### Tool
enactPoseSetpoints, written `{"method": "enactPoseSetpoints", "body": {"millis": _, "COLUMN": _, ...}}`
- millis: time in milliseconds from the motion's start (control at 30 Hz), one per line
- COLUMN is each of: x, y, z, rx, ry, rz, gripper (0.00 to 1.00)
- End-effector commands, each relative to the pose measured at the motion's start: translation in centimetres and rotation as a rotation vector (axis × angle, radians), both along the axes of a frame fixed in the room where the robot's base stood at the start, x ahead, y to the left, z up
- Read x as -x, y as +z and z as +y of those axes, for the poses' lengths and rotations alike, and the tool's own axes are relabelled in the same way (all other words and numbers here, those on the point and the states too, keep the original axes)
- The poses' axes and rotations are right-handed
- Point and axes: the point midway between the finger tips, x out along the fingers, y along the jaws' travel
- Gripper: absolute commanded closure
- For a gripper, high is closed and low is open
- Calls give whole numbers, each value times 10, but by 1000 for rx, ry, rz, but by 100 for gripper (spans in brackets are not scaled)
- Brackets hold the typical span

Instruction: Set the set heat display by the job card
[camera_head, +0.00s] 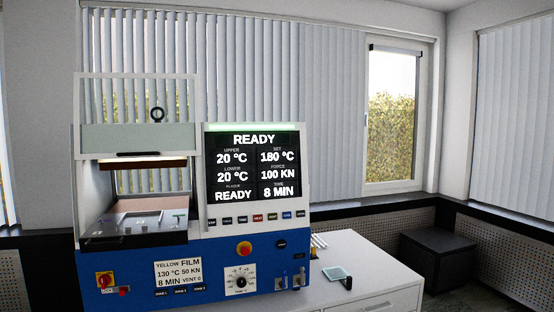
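The press (190,255) has a blue base and a white upper frame. Its display (252,166) reads READY, upper 20 °C, lower 20 °C, set 180 °C, force 100 KN, time 8 MIN. The job card (178,273) on the blue front reads YELLOW FILM, 130 °C, 50 KN, 8 MIN, VENT 0. A row of small coloured buttons (257,218) sits under the display; their labels are too small to read surely. A white dial plate with a black knob (240,281) is on the blue front, right of the card. My gripper is not in view.
A dark box (440,258) is farther right.

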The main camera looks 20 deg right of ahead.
Motion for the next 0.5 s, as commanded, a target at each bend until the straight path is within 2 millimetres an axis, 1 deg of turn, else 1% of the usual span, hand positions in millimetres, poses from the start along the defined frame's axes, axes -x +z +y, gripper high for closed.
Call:
{"method": "enactPoseSetpoints", "body": {"millis": 200, "x": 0, "y": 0, "z": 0, "rx": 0, "ry": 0, "rz": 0, "gripper": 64}}
{"method": "enactPoseSetpoints", "body": {"millis": 233, "x": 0, "y": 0, "z": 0, "rx": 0, "ry": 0, "rz": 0, "gripper": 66}}
{"method": "enactPoseSetpoints", "body": {"millis": 367, "x": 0, "y": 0, "z": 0, "rx": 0, "ry": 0, "rz": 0, "gripper": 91}}
{"method": "enactPoseSetpoints", "body": {"millis": 400, "x": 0, "y": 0, "z": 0, "rx": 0, "ry": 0, "rz": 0, "gripper": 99}}
{"method": "enactPoseSetpoints", "body": {"millis": 500, "x": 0, "y": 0, "z": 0, "rx": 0, "ry": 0, "rz": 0, "gripper": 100}}
